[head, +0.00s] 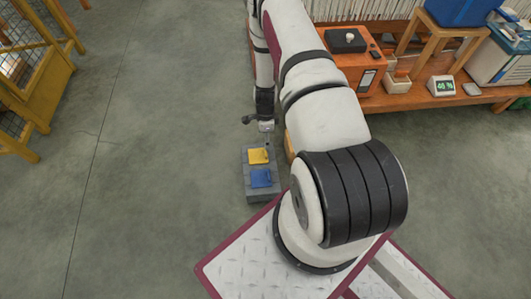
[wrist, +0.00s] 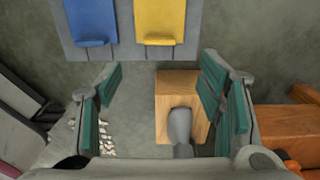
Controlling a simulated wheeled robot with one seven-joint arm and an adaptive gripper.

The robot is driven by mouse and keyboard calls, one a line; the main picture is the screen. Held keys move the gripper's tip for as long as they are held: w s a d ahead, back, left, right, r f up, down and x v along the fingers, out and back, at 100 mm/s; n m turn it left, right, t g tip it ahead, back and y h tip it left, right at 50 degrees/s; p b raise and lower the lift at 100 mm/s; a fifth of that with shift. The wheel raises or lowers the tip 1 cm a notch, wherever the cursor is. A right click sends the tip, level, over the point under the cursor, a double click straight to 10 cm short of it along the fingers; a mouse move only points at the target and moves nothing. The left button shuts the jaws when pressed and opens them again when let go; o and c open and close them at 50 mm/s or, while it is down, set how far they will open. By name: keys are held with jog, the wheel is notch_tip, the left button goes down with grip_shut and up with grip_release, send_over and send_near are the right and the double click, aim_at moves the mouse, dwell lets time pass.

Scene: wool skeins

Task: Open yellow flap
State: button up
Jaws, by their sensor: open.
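The yellow flap (head: 259,156) lies on a grey box (head: 247,183) on the floor and looks shut. In the wrist view the yellow flap (wrist: 160,20) is at the top, with a small tab on its near edge. A blue flap (head: 261,178) is beside it on the same box; it also shows in the wrist view (wrist: 90,22). My gripper (wrist: 160,68) is open with nothing between its teal-padded fingers. It is near the yellow flap's end of the box, apparently not touching the flap. In the head view its fingertips are too small to make out.
A wooden block (wrist: 165,90) with a grey rounded thing (wrist: 180,125) on it stands by the box, below my fingers. An orange-brown bench (head: 400,100) with several items is at the right. A yellow mesh frame (head: 38,75) stands at the left. Floor left of the box is clear.

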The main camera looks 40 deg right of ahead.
aim_at(258, 154)
notch_tip(258, 154, down, 11)
jog(key=b, duration=0.4)
jog(key=shift+f, duration=0.1)
grip_shut()
jog(key=shift+s, duration=0.1)
